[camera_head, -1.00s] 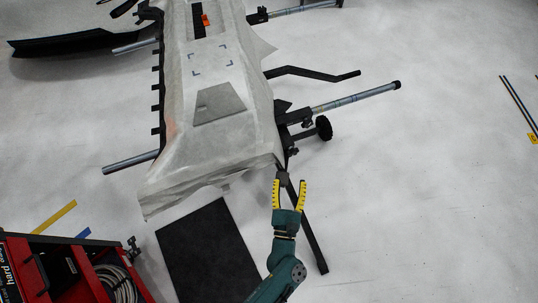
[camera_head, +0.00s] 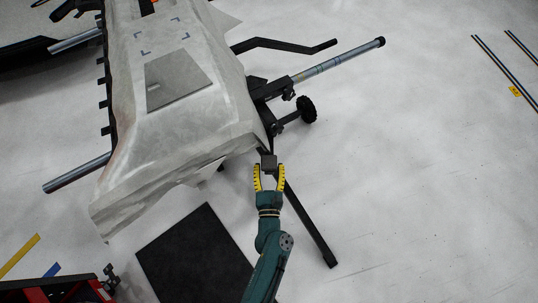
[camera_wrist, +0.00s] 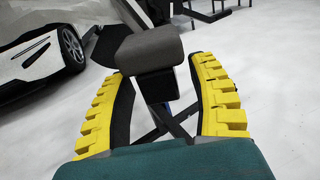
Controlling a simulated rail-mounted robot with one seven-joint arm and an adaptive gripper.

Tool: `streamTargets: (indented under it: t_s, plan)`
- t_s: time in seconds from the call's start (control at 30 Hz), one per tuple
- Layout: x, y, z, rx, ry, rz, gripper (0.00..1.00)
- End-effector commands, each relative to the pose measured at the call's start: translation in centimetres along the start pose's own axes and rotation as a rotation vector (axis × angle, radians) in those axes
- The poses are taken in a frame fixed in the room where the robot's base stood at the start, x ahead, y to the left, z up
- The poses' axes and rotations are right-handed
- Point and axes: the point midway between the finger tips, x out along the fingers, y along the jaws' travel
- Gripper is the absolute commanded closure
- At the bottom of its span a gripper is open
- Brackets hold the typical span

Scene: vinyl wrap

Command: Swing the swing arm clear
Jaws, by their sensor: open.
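A dark grey padded block (camera_head: 268,161) sits at the near corner of the covered stand, and I take it to be the end of the swing arm. In the wrist view the block (camera_wrist: 150,48) has a rounded grey top and a smaller black part below it. My gripper (camera_head: 269,170) has yellow-ridged fingers, open on both sides of the block's near part. In the wrist view the gripper (camera_wrist: 165,72) shows gaps beside the black part. How the block joins the stand is hidden.
A pale sheet (camera_head: 160,130) covers the stand. A black leg (camera_head: 310,225) runs along the floor right of my arm. A steel bar (camera_head: 340,60), a black wheel (camera_head: 307,109) and a bent black bar (camera_head: 285,45) stick out right. A black mat (camera_head: 195,255) lies left.

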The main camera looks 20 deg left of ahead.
Motion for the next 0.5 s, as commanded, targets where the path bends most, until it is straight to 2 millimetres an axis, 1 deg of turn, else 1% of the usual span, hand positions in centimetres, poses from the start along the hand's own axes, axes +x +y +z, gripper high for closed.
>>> streamTargets:
  t_s: [0.03,0.1,0.2,0.33,0.5]
  plan:
    - [1.3,0.0,-0.2,-0.001,-0.004,0.004,0.41]
    - [2.7,0.1,-0.2,-0.001,-0.003,0.003,0.41]
    - [4.2,0.0,-0.2,-0.001,-0.002,0.002,0.41]
    - [5.2,0.0,-0.1,0.0,0.0,0.001,0.41]
    - [5.3,0.0,0.0,0.0,0.001,0.0,0.41]
